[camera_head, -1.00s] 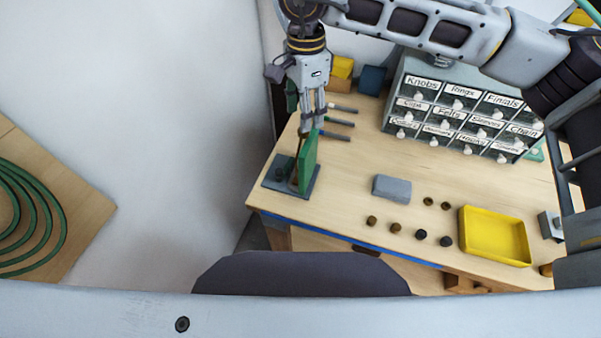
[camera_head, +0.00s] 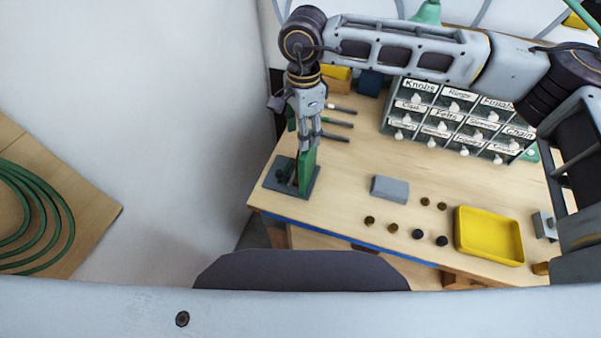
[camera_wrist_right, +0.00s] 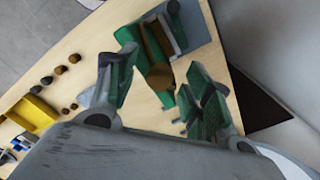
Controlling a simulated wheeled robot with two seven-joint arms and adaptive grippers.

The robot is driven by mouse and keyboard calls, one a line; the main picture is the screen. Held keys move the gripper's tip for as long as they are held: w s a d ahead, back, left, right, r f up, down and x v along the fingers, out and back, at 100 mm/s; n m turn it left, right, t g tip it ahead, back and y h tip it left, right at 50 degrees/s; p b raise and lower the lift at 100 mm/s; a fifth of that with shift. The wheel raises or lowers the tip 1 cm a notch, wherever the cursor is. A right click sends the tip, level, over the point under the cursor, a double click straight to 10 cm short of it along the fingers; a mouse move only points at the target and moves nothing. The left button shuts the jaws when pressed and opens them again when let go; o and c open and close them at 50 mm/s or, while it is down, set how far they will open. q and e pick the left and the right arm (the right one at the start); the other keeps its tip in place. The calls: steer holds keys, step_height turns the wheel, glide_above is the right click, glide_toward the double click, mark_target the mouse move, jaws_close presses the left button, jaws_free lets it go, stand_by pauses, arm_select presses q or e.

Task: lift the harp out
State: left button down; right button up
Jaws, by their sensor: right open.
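My right gripper (camera_head: 307,143) points down just over a small stand at the table's left end. The stand has a dark grey base (camera_head: 312,188) and an upright green panel (camera_head: 307,168), with a thin brown part (camera_head: 295,177) beside the panel. In the right wrist view the gripper's green-padded fingers (camera_wrist_right: 160,92) are spread apart. A brown, rounded piece (camera_wrist_right: 160,76) shows between them, and the grey base (camera_wrist_right: 198,30) lies beyond. I cannot tell which part is the harp; no clear wire loop shows. I cannot tell whether the fingers touch anything. My left gripper is not in view.
A grey block (camera_head: 390,188), several small dark and brass knobs (camera_head: 393,227) and a yellow tray (camera_head: 490,236) lie to the right. A labelled drawer cabinet (camera_head: 455,120) stands behind. Grey rods (camera_head: 335,123) lie behind the stand. The table's middle is mostly clear.

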stand_by(0.4)
jaws_close()
